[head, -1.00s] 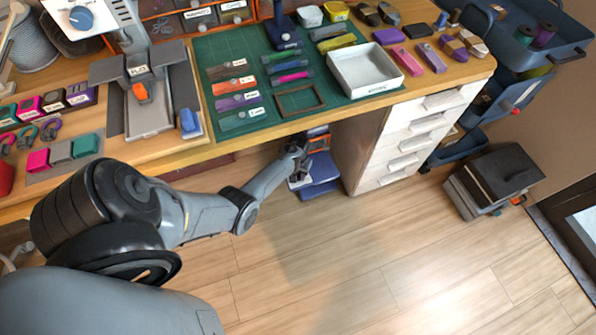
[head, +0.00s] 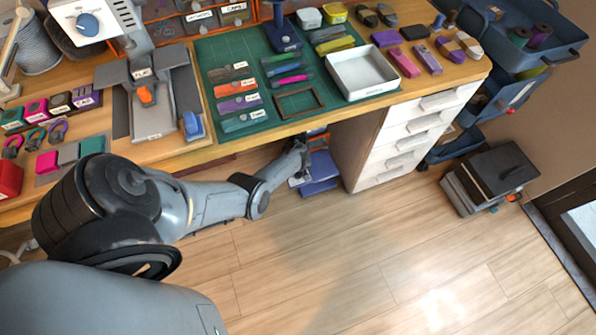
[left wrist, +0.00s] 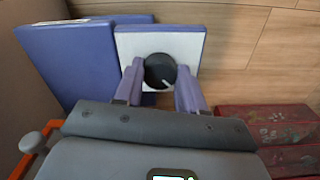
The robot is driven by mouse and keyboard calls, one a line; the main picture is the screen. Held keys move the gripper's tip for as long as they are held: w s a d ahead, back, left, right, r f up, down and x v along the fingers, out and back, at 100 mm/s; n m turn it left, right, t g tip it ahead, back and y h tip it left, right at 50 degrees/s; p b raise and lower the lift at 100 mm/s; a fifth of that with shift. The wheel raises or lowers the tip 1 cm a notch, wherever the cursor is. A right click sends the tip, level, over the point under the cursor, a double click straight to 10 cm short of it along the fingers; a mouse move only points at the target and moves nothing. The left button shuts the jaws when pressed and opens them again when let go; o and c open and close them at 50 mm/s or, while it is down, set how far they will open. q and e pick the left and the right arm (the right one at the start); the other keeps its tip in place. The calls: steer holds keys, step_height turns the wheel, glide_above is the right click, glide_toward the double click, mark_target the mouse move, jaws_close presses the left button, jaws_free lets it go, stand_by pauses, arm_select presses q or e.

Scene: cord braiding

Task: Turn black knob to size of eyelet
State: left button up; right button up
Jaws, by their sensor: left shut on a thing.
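The black knob (left wrist: 160,71) is round with a short white pointer mark, and sits on the pale face of a blue box (left wrist: 190,37) in the left wrist view. My left gripper (left wrist: 159,76) has its two purple-tinted fingers on either side of the knob and is shut on it. In the head view, my left gripper (head: 299,165) reaches under the table beside the blue box (head: 321,170), and the knob is hidden there. I cannot read any size marking or an eyelet label. My right gripper is not in view.
A larger blue panel (left wrist: 75,55) stands left of the box in the left wrist view, and red boxes (left wrist: 270,125) lie at the lower right. In the head view, a white drawer unit (head: 405,150) stands right of the gripper. The wooden floor (head: 340,260) in front is clear.

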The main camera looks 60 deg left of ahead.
arm_select(q)
steer(key=shift+f, duration=0.1)
steer(key=o, duration=1.1)
steer(key=shift+c, duration=0.2)
step_height(320, 180, up, 11)
steer(key=p, duration=0.8)
